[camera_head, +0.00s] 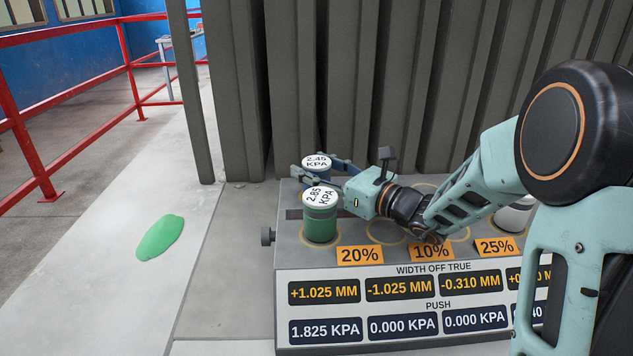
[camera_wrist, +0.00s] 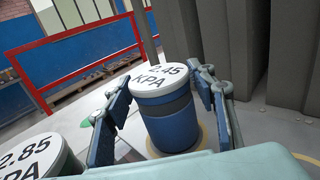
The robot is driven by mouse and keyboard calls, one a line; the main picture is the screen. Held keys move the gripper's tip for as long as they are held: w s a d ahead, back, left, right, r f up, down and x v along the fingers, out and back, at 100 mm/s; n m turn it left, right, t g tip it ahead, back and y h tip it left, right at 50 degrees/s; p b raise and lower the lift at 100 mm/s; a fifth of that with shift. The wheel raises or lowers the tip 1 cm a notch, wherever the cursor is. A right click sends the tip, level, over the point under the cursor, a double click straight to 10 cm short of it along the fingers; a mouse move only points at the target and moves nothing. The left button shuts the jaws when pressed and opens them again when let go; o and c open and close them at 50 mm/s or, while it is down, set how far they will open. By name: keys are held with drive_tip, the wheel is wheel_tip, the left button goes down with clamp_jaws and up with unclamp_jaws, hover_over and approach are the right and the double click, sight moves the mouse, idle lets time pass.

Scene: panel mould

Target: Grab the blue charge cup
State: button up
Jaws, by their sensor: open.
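The blue charge cup (camera_head: 318,168) stands upright at the back left of the console, with a white lid reading 2.45 KPA. In the wrist view the blue cup (camera_wrist: 170,125) stands between the two open fingers. My gripper (camera_head: 325,165) is open around the cup, one finger on each side. The cup's lower part is hidden in the head view by the green cup.
A green cup (camera_head: 320,223) marked 2.85 KPA stands just in front of the blue one, close to my gripper. A grey-white cup (camera_head: 513,217) stands at the right of the console (camera_head: 284,255). Grey corrugated panels (camera_head: 345,80) rise behind. A green patch (camera_head: 160,238) lies on the floor.

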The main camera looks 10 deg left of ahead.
drive_tip(key=shift+x, duration=2.6)
clamp_jaws()
drive_tip(key=shift+w+r, duration=0.1)
